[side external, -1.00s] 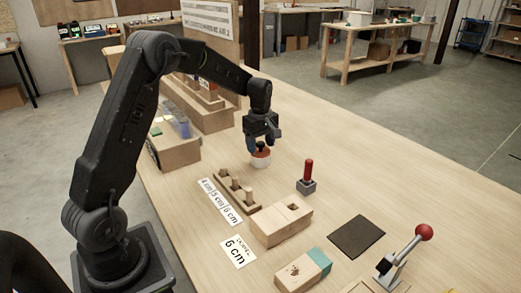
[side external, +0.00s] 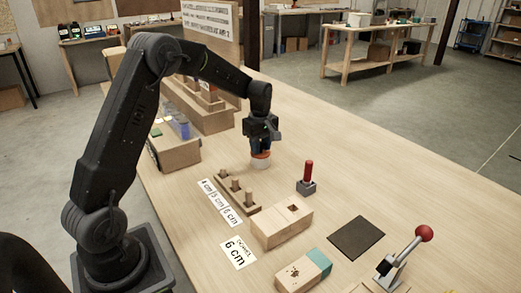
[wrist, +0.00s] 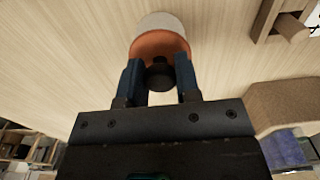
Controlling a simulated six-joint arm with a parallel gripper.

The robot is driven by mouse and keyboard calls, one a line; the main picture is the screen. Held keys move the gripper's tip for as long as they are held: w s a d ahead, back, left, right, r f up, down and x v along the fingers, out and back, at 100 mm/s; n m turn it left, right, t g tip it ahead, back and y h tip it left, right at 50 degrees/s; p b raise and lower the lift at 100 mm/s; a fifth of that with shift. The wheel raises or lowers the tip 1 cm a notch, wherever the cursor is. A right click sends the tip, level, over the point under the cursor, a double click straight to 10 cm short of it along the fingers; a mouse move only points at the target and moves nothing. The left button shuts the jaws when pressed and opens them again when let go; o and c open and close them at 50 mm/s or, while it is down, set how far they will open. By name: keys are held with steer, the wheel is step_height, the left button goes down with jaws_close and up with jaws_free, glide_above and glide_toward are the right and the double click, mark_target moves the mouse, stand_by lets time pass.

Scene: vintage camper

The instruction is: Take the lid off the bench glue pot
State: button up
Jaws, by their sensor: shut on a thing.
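The glue pot is a small white pot (side external: 259,164) on the bench, left of the red-handled tool. It also shows at the top of the wrist view (wrist: 160,20). Its orange-red lid (wrist: 152,42) sits on top of it. The lid has a dark round knob (wrist: 160,76), which shows between my fingers in the wrist view. My gripper (side external: 261,151) points straight down over the pot, shut on the lid's knob. The fingers hide the knob in the side view.
A rack of wooden dowels (side external: 237,194) and a drilled wooden block (side external: 281,226) stand in front of the pot. A red-handled tool (side external: 307,178) is to the right. Wooden boxes (side external: 176,148) stand to the left. The bench behind and right of the pot is clear.

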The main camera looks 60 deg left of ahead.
steer(key=shift+r, duration=0.15)
steer(key=shift+r, duration=0.3)
step_height(320, 180, up, 4)
steer(key=shift+s+a+f, duration=0.1)
steer(key=shift+a+f, duration=0.05)
steer(key=s+a+r, duration=0.6)
steer(key=s+a, duration=0.1)
steer(key=s, duration=0.1)
glide_above(279, 180)
step_height(279, 180, down, 10)
steer(key=shift+a+f, duration=0.1)
steer(key=shift+f, duration=2.15)
steer(key=shift+f, duration=0.15)
